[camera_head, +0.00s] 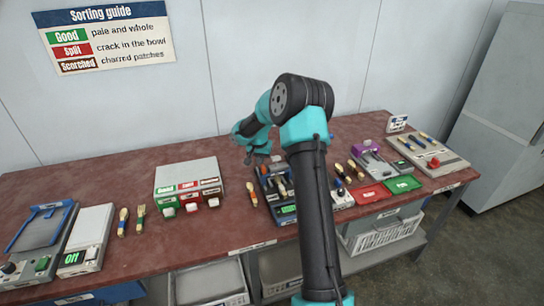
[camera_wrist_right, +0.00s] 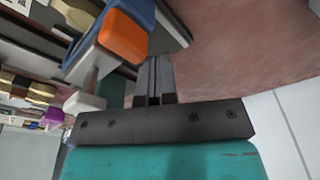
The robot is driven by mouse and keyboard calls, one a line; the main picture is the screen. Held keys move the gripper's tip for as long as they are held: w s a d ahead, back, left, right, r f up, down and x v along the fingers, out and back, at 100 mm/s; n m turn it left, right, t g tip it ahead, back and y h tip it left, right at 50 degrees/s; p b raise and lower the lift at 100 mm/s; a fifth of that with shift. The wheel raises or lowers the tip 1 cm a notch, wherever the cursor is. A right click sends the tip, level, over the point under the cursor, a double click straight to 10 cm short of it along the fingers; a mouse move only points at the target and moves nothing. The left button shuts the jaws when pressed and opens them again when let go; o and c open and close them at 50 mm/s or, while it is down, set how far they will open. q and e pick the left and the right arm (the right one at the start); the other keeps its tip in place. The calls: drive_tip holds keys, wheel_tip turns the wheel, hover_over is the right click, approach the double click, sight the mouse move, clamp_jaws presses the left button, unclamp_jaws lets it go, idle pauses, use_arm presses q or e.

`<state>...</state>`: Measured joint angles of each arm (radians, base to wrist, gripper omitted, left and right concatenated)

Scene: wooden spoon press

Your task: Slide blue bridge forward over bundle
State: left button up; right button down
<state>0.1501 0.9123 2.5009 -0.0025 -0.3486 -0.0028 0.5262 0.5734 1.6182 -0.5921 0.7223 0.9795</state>
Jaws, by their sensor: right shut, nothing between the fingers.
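The blue bridge (camera_wrist_right: 148,14) with an orange block (camera_wrist_right: 124,38) shows close up in the wrist view. In the head view it is small and partly hidden by my right arm, at the far end of a dark press (camera_head: 264,198). The bundle of wooden spoons (camera_head: 282,187) seems to lie in that press, partly covered by my arm. My right gripper (camera_head: 259,158) is shut and empty, with its fingertips (camera_wrist_right: 153,78) close beside the bridge; I cannot tell whether they touch it. My left gripper is out of view.
A sorting box (camera_head: 186,173) stands left of the press, with a loose spoon (camera_head: 251,194) between. A blue-framed tray (camera_head: 41,232) and white scale (camera_head: 86,238) are at far left. Red (camera_head: 374,195) and green (camera_head: 404,183) mats lie right. Bare tabletop (camera_head: 225,160) is behind.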

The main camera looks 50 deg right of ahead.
drive_tip(key=shift+s+a, duration=0.55)
drive_tip(key=shift+s, duration=0.3)
drive_tip(key=shift+w, duration=0.1)
drive_tip(key=shift+w+d, duration=0.3)
drive_tip(key=shift+w, duration=0.1)
wheel_tip(320, 180, up, 7)
idle(1.2)
